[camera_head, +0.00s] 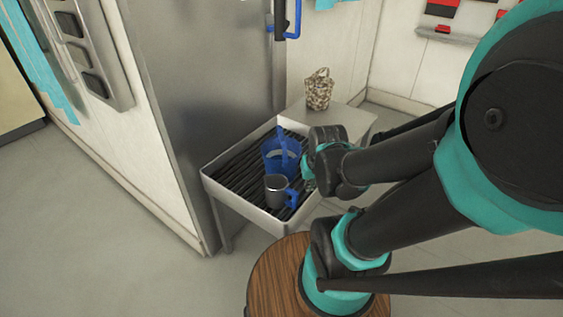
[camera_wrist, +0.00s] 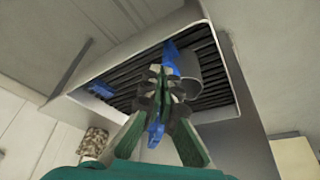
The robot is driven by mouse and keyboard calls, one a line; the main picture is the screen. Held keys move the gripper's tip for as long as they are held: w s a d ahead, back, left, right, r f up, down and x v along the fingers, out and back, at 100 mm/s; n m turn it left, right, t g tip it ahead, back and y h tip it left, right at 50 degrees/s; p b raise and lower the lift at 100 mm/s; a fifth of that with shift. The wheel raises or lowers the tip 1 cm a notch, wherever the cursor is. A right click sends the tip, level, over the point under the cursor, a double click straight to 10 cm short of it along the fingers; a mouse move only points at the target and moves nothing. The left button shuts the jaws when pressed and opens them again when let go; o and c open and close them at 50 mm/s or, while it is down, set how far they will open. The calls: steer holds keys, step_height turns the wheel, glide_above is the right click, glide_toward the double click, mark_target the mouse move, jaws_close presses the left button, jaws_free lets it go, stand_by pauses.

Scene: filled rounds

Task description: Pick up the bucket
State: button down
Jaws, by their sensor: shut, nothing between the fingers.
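A blue bucket (camera_head: 279,160) with a raised blue handle stands in the slatted tray (camera_head: 222,185), behind a grey metal mug (camera_head: 275,190) with a blue handle. My gripper (camera_wrist: 158,74) is shut and empty, its fingertips meeting above the tray in the wrist view. In the head view my gripper is just right of the bucket, partly hidden by my arm. In the wrist view the grey mug (camera_wrist: 188,86) is partly behind the fingers. Blue patches show beside and between the fingers; I cannot tell which belong to the bucket.
The tray has raised pale walls and dark slats. A patterned vase (camera_head: 319,90) stands on the pale surface (camera_head: 350,118) behind it. A tall grey metal cabinet (camera_head: 205,90) is at the tray's left. A round wooden stool top (camera_head: 272,283) is in front. Floor at left is clear.

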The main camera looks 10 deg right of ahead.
steer(key=c, duration=2.2)
jaws_free()
steer(key=shift+o, duration=1.1)
steer(key=shift+w+r, duration=0.15)
steer(key=shift+w, duration=0.1)
steer(key=o, duration=0.6)
steer(key=w+r, duration=0.1)
steer(key=w, duration=0.2)
steer(key=w+r, duration=0.2)
steer(key=w, duration=0.1)
steer(key=w+a+r, duration=0.1)
steer(key=w, duration=0.2)
steer(key=shift+r, duration=0.35)
step_height(320, 180, up, 6)
steer(key=f, duration=0.1)
glide_above(281, 140)
steer(key=s+d, duration=0.1)
steer(key=x, duration=1.1)
steer(key=shift+w+d+f, duration=0.1)
steer(key=shift+w, duration=0.05)
steer(key=shift+w+a+x, duration=0.1)
steer(key=shift+a+x, duration=0.05)
steer(key=shift+x, duration=1.15)
steer(key=shift+w+a+x, duration=0.1)
steer(key=shift+x, duration=1.15)
